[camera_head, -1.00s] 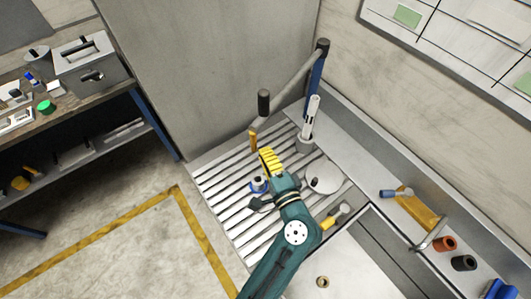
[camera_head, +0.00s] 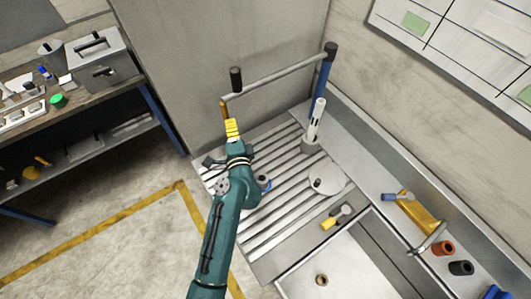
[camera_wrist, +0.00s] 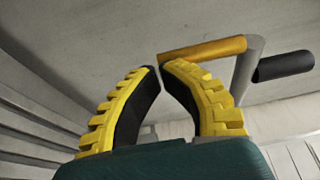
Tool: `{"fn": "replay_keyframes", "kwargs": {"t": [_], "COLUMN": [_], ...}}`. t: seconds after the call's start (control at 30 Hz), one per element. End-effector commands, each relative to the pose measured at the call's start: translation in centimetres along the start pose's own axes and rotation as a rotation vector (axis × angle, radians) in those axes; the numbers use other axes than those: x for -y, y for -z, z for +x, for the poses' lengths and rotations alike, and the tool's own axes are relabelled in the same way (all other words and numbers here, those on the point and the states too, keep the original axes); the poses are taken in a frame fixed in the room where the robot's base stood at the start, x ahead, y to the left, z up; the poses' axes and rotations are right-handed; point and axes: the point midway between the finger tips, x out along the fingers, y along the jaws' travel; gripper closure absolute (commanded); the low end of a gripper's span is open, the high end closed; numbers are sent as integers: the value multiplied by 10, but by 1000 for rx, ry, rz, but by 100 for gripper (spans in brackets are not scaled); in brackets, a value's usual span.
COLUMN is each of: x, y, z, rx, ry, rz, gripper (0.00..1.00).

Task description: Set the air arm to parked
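The air arm (camera_head: 278,77) is a grey bar reaching left from a blue post (camera_head: 321,78) with a dark cap. At its free end are a black cylinder (camera_head: 236,79) pointing up and an orange handle (camera_head: 224,110) hanging down. My gripper (camera_head: 231,122), with yellow ribbed fingers, is just below the orange handle. In the wrist view my gripper (camera_wrist: 159,68) has its fingertips nearly together with nothing seen between them. There the orange handle (camera_wrist: 205,48) lies beside and beyond the right fingertip; I cannot tell whether they touch. The black cylinder (camera_wrist: 284,66) shows at the right.
A slatted metal bench (camera_head: 285,190) lies below, with a white upright tube (camera_head: 316,122), a round pale disc (camera_head: 327,179) and a yellow-handled tool (camera_head: 330,222). A grey panel (camera_head: 200,60) stands behind. A workbench with a metal box (camera_head: 105,62) is at the left.

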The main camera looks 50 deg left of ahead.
Motion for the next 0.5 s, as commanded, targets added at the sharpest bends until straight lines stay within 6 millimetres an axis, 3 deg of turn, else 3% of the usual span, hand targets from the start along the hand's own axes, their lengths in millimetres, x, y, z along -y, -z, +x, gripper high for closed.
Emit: {"fn": "replay_keyframes", "kwargs": {"t": [0.27, 0.37, 0.5], "x": [-2, -3, -4], "y": [0, 7, 18], "z": [-2, -13, -42], "rx": [2, -1, 2], "ry": [-3, -3, -4], "rz": [1, 1, 1], "gripper": [100, 100, 100]}}
